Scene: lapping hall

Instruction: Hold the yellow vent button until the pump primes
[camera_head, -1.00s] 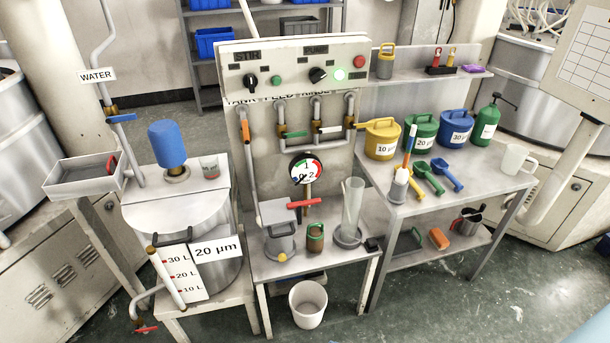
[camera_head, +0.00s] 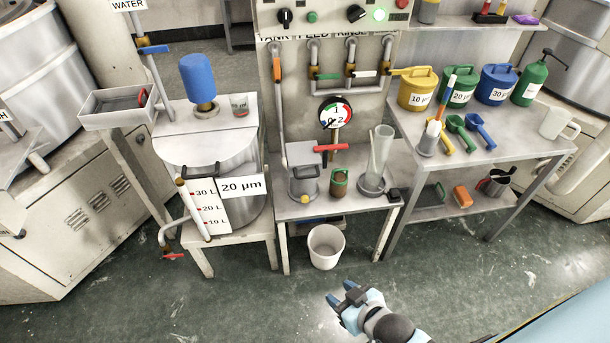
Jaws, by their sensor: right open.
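The yellow vent button (camera_head: 304,199) is a small round spot low on the front of a squat grey pump body (camera_head: 301,184). The pump stands on the low middle bench, under the pipes and the gauge (camera_head: 335,112). My right gripper (camera_head: 341,293) is in the lower middle of the picture, over the floor. It is open and empty, its blue fingers apart, well in front of the bench and apart from the button. My left gripper is out of view.
A white bucket (camera_head: 326,247) stands on the floor before the bench. On the bench are a green canister (camera_head: 339,182) and a tall clear cylinder (camera_head: 380,157). The 20 µm tank (camera_head: 212,160) stands left. The front floor is clear.

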